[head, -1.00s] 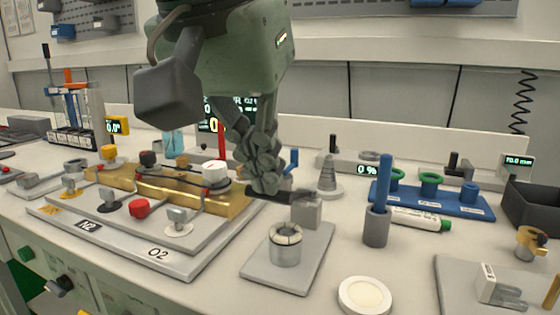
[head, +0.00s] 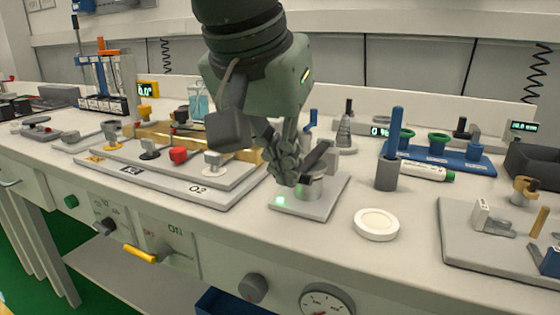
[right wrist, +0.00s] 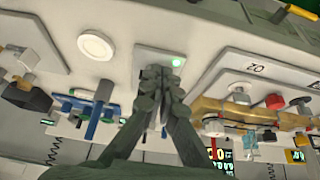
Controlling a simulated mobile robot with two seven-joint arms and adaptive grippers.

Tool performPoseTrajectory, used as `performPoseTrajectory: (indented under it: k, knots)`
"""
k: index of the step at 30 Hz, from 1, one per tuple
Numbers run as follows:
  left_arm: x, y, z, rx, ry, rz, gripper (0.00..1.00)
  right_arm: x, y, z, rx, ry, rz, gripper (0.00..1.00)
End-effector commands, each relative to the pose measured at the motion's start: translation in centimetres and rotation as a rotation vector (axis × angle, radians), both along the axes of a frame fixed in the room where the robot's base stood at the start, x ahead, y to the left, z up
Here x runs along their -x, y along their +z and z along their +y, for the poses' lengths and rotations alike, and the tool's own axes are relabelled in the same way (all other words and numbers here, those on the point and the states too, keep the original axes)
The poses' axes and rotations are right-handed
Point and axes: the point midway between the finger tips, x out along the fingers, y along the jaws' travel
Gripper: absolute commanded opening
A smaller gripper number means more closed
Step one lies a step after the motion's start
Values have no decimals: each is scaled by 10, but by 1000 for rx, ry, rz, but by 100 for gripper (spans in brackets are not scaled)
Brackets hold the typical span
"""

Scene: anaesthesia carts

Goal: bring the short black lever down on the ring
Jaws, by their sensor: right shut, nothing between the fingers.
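The short black lever (head: 318,155) slants above the metal ring (head: 309,188) on a grey base plate (head: 322,207) in the head view. Its near end reaches over the ring, beside my fingers; I cannot tell whether it touches the ring. A green light (head: 280,201) glows at the plate's front left corner, and also in the right wrist view (right wrist: 177,61). My right gripper (head: 287,176) is shut and empty at the left side of the ring and lever, hiding part of both. In the right wrist view its fingertips (right wrist: 160,78) cover most of the plate. My left gripper is not in view.
A gas panel (head: 190,170) with knobs stands left of the plate. A grey holder (head: 387,175) with a blue rod stands to the right, with a white round dish (head: 376,225) in front of it. A blue rack (head: 440,156) is farther back.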

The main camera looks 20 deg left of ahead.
Motion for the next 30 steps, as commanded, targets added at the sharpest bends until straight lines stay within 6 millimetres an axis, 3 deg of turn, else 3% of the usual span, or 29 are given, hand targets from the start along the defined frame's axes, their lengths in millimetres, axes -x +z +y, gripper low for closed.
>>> performPoseTrajectory:
  k: [20,30]
  knots:
    - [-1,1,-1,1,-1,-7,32,-3,1,0,-1,-2,-1,0]
    - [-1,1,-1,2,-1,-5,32,26,58,0,-4,-1,-3,0]
